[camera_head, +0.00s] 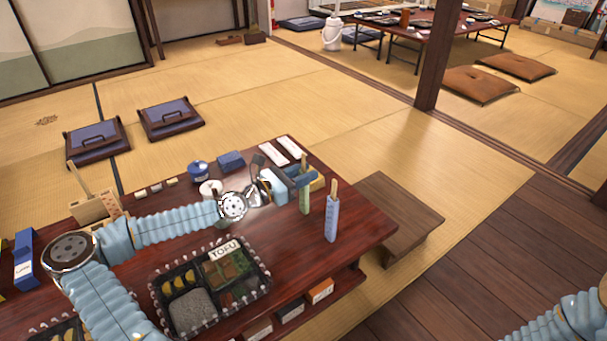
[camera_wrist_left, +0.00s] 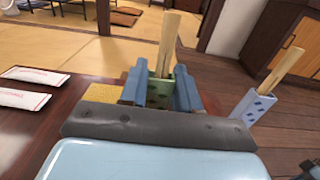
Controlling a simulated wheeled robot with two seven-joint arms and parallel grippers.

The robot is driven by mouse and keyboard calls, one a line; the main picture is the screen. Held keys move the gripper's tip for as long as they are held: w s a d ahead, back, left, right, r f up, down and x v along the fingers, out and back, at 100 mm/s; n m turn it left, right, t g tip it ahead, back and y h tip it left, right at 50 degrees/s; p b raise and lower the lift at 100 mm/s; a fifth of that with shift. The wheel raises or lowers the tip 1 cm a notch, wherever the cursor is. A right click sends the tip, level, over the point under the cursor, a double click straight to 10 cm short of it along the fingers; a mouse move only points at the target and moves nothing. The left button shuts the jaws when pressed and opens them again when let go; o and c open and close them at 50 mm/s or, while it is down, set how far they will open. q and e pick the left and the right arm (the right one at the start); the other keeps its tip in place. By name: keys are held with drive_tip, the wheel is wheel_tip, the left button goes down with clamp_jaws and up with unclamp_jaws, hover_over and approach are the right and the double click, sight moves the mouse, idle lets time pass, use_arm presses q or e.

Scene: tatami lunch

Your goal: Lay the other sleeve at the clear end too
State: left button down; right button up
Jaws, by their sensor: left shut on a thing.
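Two flat white paper sleeves with red print lie side by side at the far edge of the dark red table, the left one (camera_head: 273,154) and the right one (camera_head: 290,148). In the left wrist view the green holder (camera_wrist_left: 180,83) is between the fingers (camera_wrist_left: 161,90). Whether it touches the table is unclear. My right gripper is out of view.
A blue dotted holder (camera_head: 332,222) with chopsticks stands upright near the table's right end (camera_head: 370,232). A black tray (camera_head: 262,288) of food marked TOFU lies in front. A yellow item (camera_head: 318,184) is beside my gripper. A low wooden bench (camera_head: 400,205) stands to the right.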

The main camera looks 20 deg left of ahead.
use_arm(q)
drive_tip(key=shift+f, duration=0.15)
drive_tip(key=c, duration=0.8)
unclamp_jaws()
drive_tip(key=shift+r, duration=0.25)
drive_tip(key=p+v, duration=0.1)
drive_tip(key=v, duration=1.1)
drive_tip(key=shift+f, duration=0.1)
